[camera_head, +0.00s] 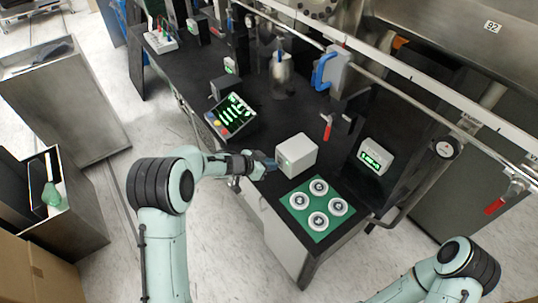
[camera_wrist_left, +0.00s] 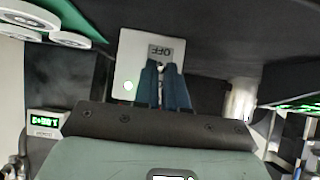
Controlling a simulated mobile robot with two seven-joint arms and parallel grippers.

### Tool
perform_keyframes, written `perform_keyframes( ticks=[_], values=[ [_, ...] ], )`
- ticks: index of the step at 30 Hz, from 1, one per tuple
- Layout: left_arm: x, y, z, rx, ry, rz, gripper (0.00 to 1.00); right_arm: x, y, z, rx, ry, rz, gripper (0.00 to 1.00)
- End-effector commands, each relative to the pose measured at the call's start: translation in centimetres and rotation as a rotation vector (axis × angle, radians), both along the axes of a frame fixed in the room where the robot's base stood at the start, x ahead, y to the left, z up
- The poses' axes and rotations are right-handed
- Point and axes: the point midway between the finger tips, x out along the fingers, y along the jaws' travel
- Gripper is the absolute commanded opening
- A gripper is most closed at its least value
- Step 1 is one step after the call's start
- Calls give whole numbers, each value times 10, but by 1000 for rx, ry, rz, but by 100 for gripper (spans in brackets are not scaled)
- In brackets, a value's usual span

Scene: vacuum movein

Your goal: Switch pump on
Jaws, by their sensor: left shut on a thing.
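A white box (camera_head: 297,152), which looks like the pump's switch box, stands on the black bench near its front edge. My left gripper (camera_head: 264,165) is at the box's left side. In the left wrist view its blue fingers (camera_wrist_left: 163,82) are close together at the box face, just by the label. They are shut on what seems to be the box's switch, which the fingers hide. My right gripper is out of view.
A control panel with coloured buttons (camera_head: 231,116) is to the left. A red-handled valve (camera_head: 328,127) and rail pipes are behind.

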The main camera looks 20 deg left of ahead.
Motion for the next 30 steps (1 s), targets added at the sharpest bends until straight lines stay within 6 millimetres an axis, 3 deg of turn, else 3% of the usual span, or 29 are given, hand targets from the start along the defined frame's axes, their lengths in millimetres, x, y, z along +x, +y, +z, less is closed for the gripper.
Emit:
perform_keyframes(
  ticks=[1,6,30],
  values=[
    [6,-1,10,19,15,0,0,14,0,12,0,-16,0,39],
    [6,-2,9,80,89,-1,0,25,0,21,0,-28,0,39],
    [6,-3,11,164,207,4,0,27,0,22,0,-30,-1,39]
  ],
)
